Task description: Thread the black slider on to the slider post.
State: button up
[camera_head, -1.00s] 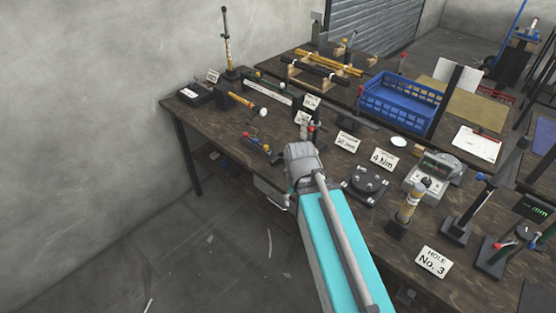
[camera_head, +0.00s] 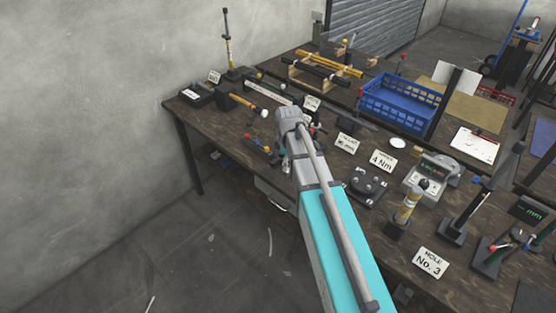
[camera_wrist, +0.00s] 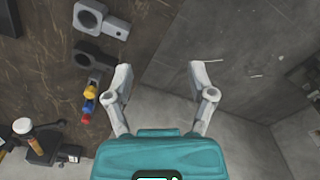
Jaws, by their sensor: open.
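My gripper (camera_wrist: 160,72) is open and empty in the wrist view, its two fingers wide apart over the table edge and the floor. A black ring-shaped block (camera_wrist: 88,54), which looks like the black slider, lies on the table to the left of the fingers, apart from them. A grey block with a round hole (camera_wrist: 90,18) lies beyond it. In the head view my arm hides most of this area and the fingers. A thin upright post (camera_head: 228,38) on a dark base stands at the table's back left; I cannot tell whether it is the slider post.
A part with yellow, blue and red knobs (camera_wrist: 89,100) sits near the left finger. A blue crate (camera_head: 400,104), a 4 Nm card (camera_head: 383,161) and several upright tools stand to the right on the table (camera_head: 320,205).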

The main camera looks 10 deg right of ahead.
aim_at(278, 161)
jog(key=w+r+n+p, duration=0.2)
jog(key=w+n, duration=1)
jog(key=w, duration=0.2)
jog(key=shift+r, duration=0.15)
jog(key=shift+d, duration=0.1)
notch_tip(278, 161, down, 9)
jog(key=b, duration=0.8)
jog(key=shift+r+b, duration=0.15)
jog(key=shift+b, duration=0.15)
jog(key=shift+d+f+b, duration=0.1)
jog(key=shift+f+b, duration=2.5)
jog(key=shift+c, duration=0.2)
jog(key=c, duration=0.7)
